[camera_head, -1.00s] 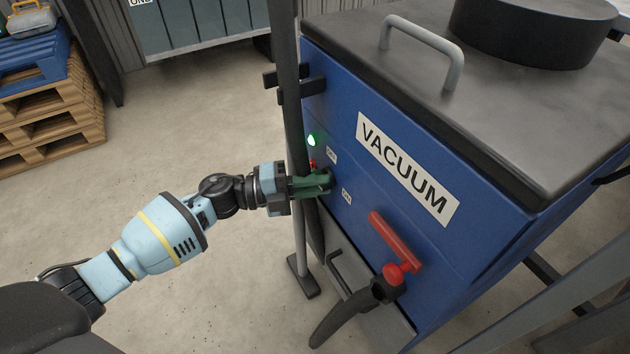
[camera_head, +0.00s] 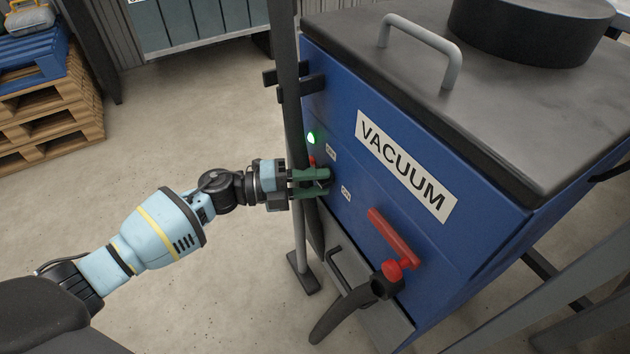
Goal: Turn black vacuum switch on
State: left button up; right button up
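The blue vacuum unit (camera_head: 470,255) with a white VACUUM label fills the right side. A green lamp (camera_head: 311,138) glows on its left face. A small red part (camera_head: 312,161) shows just below the lamp. My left gripper (camera_head: 325,184) is at this face, between two small white labels. Its two green fingers are apart, with a gap between them. The black switch is not clearly visible; a small dark part shows near the fingertips, and I cannot tell whether they touch it. My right gripper is not in view.
A dark upright pole (camera_head: 287,90) stands beside the unit, close to my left gripper. A red lever (camera_head: 394,238) and a black hose (camera_head: 343,308) are lower on the unit. Wooden pallets (camera_head: 50,125) stand at the far left. The floor between is clear.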

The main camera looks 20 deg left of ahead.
pick_arm(q)
jog(key=shift+s+a, duration=0.2)
jog(key=shift+a, duration=0.1)
jog(key=p+v, duration=0.1)
jog(key=v, duration=0.6)
dwell(0.4)
